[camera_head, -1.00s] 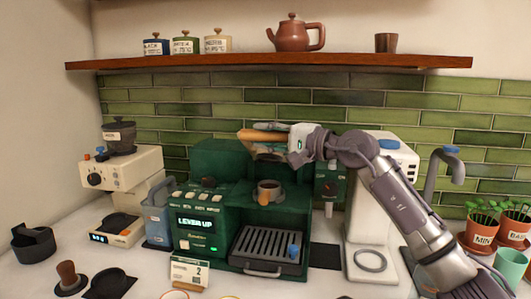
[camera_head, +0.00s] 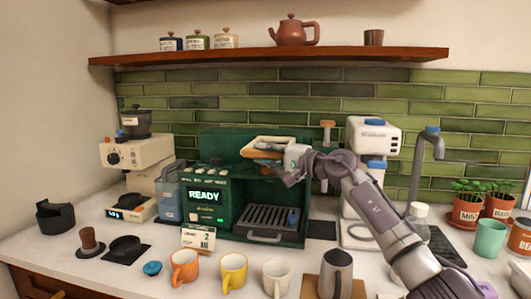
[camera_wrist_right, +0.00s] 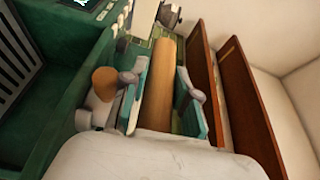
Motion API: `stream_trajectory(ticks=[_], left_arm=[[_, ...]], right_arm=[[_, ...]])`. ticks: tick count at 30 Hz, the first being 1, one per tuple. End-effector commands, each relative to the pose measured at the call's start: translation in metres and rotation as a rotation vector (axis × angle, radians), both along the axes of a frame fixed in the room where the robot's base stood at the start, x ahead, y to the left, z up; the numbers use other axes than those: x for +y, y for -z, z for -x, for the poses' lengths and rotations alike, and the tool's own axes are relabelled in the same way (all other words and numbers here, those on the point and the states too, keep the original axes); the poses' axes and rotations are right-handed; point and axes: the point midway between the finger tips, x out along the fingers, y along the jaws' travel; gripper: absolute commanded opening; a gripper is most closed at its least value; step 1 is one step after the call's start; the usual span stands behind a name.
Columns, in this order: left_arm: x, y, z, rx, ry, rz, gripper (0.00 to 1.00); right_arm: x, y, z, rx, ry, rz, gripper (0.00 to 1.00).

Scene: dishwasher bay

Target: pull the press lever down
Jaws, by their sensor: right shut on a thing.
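The dark green press machine (camera_head: 222,195) stands on the counter against the tiled wall. Its display (camera_head: 206,196) reads "READY". My right gripper (camera_head: 266,150) is in front of the machine's upper part. In the right wrist view it is shut on the tan wooden press lever handle (camera_wrist_right: 160,75), which lies between its teal finger pads. The handle also shows in the head view (camera_head: 268,141). My right gripper and arm hide parts of the machine's upper right. My left gripper is not in view.
A drip tray (camera_head: 268,222) is under the gripper. A grinder (camera_head: 140,155) stands left, and a white machine (camera_head: 372,135) right behind my arm. Several mugs, including an orange one (camera_head: 184,268), line the front counter. A wooden shelf (camera_head: 270,55) runs above.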

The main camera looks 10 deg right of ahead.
Motion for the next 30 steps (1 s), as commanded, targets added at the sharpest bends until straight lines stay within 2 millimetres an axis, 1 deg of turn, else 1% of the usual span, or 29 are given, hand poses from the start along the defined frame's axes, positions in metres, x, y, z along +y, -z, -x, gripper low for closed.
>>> stream_trajectory(ticks=[6, 12, 17, 18, 22, 30], left_arm=[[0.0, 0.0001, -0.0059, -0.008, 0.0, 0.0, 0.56], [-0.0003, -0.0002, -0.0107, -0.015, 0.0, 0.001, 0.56], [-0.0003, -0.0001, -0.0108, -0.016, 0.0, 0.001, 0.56], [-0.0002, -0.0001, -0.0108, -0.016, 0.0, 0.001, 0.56], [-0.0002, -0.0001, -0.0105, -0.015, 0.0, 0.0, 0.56], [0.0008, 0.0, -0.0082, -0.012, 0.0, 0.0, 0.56]], right_arm=[[0.0005, 0.0046, -0.007, 0.004, -0.002, 0.0, 0.0], [0.0005, 0.0067, -0.0079, 0.004, -0.003, 0.002, 0.0], [0.0004, 0.008, -0.0079, 0.006, -0.003, 0.004, 0.0], [0.0004, 0.0083, -0.008, 0.005, -0.003, 0.005, 0.32], [0.0002, 0.0083, -0.008, 0.006, -0.002, 0.004, 0.53], [-0.0002, 0.0064, -0.008, 0.004, 0.0, 0.002, 0.54]])
